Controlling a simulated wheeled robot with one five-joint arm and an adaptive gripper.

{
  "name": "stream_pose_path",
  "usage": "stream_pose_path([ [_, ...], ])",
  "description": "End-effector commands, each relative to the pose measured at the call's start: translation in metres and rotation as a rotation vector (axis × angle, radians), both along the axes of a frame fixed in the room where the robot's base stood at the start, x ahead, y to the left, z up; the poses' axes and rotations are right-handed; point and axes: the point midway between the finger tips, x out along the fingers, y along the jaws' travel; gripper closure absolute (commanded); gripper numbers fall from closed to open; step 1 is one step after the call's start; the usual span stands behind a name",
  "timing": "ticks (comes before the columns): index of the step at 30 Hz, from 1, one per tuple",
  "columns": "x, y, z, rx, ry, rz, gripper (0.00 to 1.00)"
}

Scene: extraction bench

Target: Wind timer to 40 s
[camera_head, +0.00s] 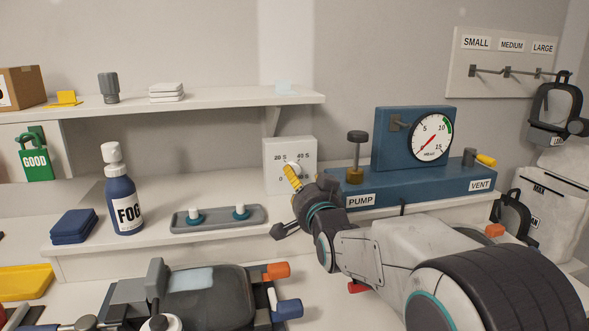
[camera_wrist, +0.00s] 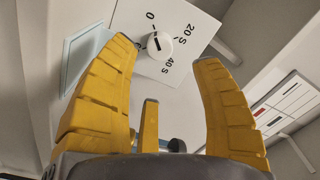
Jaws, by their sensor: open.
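The timer is a white box (camera_head: 289,152) standing on the bench below the shelf. Its face, also in the wrist view (camera_wrist: 185,62), carries the marks 0, 20 S and 40 S around a round white knob (camera_wrist: 160,45). The knob's dark line lies toward the 0 mark. My gripper (camera_head: 291,176) has yellow fingers and is in front of the timer face, hiding part of the dial in the head view. In the wrist view my gripper (camera_wrist: 167,52) is open, with the knob showing between its spread fingertips. I cannot tell whether any finger touches it.
Right of the timer stands a blue pump unit (camera_head: 430,185) with a gauge. Left of it are a grey tray (camera_head: 218,226) with two small white-and-teal pieces and a FOG bottle (camera_head: 122,195). The shelf (camera_head: 215,101) runs above. My arm reaches in from the lower right.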

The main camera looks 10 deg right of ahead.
Motion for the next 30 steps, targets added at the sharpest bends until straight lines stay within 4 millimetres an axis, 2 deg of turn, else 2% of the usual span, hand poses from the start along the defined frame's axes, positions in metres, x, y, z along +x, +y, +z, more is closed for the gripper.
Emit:
stream_pose_path([
  [3,0.001,0.0,0.0,0.086,0.001,0.0,0.41],
  [8,0.007,0.0,-0.001,0.136,0.002,-0.001,0.41],
  [21,0.057,0.0,0.0,0.139,0.001,0.0,0.41],
  [30,0.074,0.0,0.0,0.139,0.0,0.0,0.41],
])
